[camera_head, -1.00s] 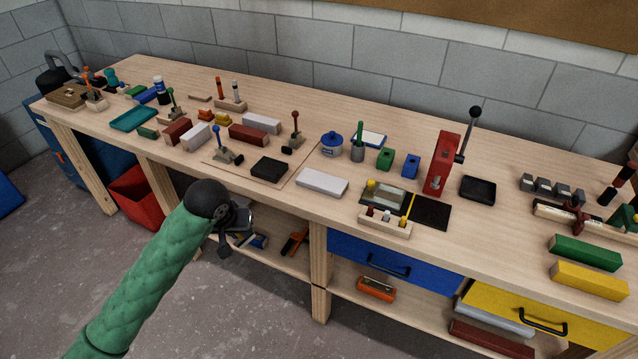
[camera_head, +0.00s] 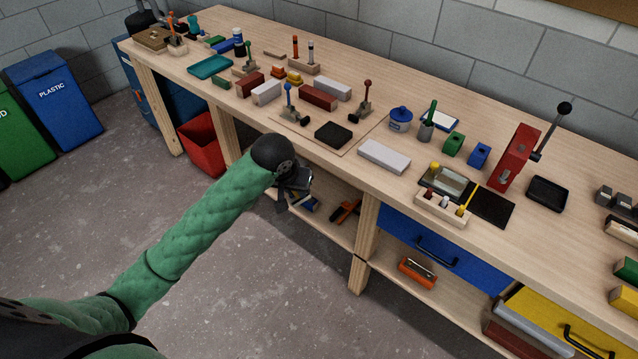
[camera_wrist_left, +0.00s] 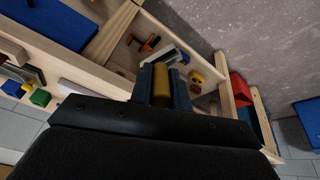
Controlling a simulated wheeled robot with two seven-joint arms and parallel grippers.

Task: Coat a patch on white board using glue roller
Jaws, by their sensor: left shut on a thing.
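My left gripper (camera_head: 297,184) is off the bench's front edge, below and left of the black pad. In the left wrist view its jaws (camera_wrist_left: 162,88) are shut on a yellow-brown, rounded thing (camera_wrist_left: 161,82). Only this part shows, so I cannot tell its full shape or whether it is the glue roller. A white board (camera_head: 384,156) lies flat near the bench's front edge, right of the black pad (camera_head: 333,134). The gripper is to its left, apart from it. My right gripper is not in view.
The bench (camera_head: 240,120) carries clamps, red and white blocks, a blue-lidded jar (camera_head: 400,119) and a red lever press (camera_head: 517,155). Below are a shelf, a blue drawer (camera_head: 440,250) and a red bin (camera_head: 202,145). Floor before the bench is clear.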

